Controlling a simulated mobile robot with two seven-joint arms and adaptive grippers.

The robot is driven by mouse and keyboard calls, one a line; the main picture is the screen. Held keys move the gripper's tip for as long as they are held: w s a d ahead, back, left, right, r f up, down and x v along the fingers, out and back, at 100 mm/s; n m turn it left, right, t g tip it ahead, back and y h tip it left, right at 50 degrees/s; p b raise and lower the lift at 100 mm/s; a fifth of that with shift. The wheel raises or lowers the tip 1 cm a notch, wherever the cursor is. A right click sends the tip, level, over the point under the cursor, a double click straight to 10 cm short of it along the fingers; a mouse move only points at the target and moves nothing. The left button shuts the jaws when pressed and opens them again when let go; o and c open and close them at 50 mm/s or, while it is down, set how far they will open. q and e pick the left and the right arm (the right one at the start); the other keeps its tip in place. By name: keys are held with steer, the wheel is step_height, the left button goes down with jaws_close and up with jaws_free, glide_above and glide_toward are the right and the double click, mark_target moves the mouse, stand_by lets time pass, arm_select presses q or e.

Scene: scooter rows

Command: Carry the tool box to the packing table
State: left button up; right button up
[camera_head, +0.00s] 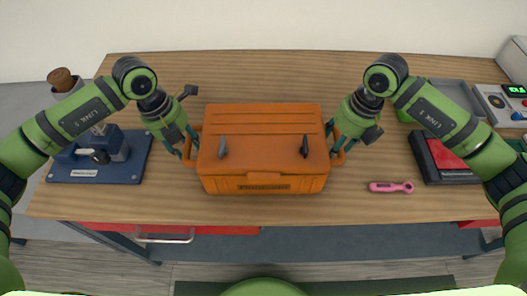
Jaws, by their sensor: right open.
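The orange tool box (262,150) sits on the wooden table in the middle of the head view, lid shut, with two dark latches on its front. It has a loop handle at each end. My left gripper (187,148) is at the handle on the box's left end, its fingers pointing down at it; whether they close on it is not clear. My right gripper (334,145) is open at the handle on the right end, its fingers beside or around the bar.
The wooden table (240,208) also carries a blue base with a clamp-like device (98,160) at left. Bare wood lies behind the box.

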arm_select(q)
jaws_close()
arm_select(e)
steer(key=c, duration=0.9)
jaws_close()
arm_select(q)
steer(key=shift+r, duration=0.2)
arm_select(e)
steer(key=shift+r, duration=0.2)
